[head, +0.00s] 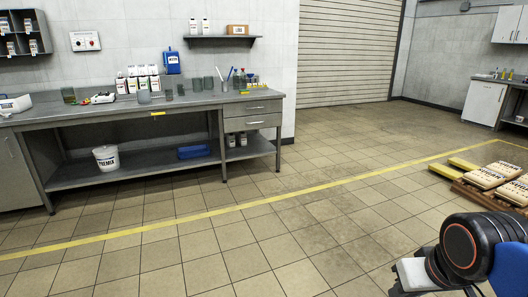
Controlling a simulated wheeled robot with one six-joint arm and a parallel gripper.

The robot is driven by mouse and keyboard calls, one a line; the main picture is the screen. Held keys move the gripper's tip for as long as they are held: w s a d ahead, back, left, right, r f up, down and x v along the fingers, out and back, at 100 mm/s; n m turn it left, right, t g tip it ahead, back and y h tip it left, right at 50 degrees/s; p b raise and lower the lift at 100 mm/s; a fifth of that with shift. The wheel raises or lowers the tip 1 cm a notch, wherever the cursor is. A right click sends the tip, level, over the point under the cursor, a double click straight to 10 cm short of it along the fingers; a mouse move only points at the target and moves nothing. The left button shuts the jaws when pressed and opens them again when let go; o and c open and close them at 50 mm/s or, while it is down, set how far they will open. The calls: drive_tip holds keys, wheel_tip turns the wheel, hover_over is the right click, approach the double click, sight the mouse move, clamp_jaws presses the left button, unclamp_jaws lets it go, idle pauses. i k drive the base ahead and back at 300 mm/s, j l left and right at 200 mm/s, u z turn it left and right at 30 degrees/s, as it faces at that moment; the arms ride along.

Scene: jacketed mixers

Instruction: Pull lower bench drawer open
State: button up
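The grey bench (120,114) stands along the wall on the left. Two stacked drawers hang under its right end. The lower bench drawer (240,126) is a grey front with a thin bar handle, and it looks shut. The upper drawer (240,110) sits directly above it and also looks shut.
Bottles and small containers crowd the bench top. A white bucket (106,158) and a blue tray (193,152) sit on its lower shelf. The tiled floor before the drawers is clear, crossed by a yellow line (210,214). Sacks on a pallet (490,174) lie at the right.

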sight(241, 123)
drive_tip(key=i, duration=3.6)
drive_tip(key=i+u, duration=0.1)
drive_tip(key=i, duration=0.6)
drive_tip(key=i+l+u, duration=0.15)
drive_tip(key=i, duration=0.5)
